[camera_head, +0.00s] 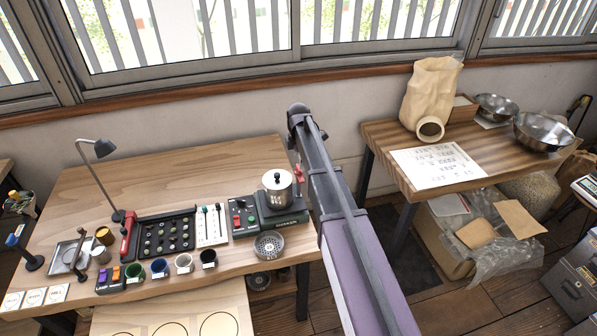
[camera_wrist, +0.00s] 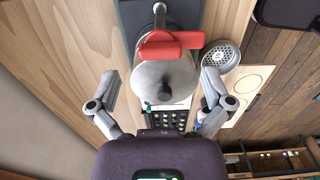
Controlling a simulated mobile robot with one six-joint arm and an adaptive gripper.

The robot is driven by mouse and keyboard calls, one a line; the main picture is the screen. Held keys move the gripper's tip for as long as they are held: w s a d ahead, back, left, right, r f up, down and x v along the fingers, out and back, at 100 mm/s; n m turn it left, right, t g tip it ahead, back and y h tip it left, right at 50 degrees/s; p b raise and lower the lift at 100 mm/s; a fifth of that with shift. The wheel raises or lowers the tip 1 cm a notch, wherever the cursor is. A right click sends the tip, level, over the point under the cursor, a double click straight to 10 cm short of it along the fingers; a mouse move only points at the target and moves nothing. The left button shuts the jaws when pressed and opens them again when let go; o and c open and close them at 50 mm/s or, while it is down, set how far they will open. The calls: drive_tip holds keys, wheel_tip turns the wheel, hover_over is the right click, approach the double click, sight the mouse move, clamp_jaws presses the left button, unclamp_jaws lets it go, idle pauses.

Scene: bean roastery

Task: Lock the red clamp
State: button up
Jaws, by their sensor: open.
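The red clamp (camera_wrist: 172,40) shows in the wrist view at the top centre, by the rim of the metal canister (camera_wrist: 180,77) with a dark knob on its lid. Its red bar lies crosswise, with a second red piece below it. In the head view the red clamp (camera_head: 299,175) is small at the right side of the canister (camera_head: 277,193), which stands on a dark green base (camera_head: 286,219). My gripper (camera_wrist: 160,82) is open and empty, its two fingers apart on either side of the canister in the wrist view. The head view does not show the fingers clearly.
A round perforated metal dish (camera_head: 268,245) lies in front. Several cups, a black tray (camera_head: 165,236) and a lamp (camera_head: 103,150) stand further left. A second table (camera_head: 385,135) is at right.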

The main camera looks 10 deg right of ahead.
sight(298, 167)
drive_tip(key=shift+f+b, duration=1.25)
drive_tip(key=shift+f, duration=0.3)
drive_tip(key=shift+c, duration=0.2)
drive_tip(key=c, duration=1.1)
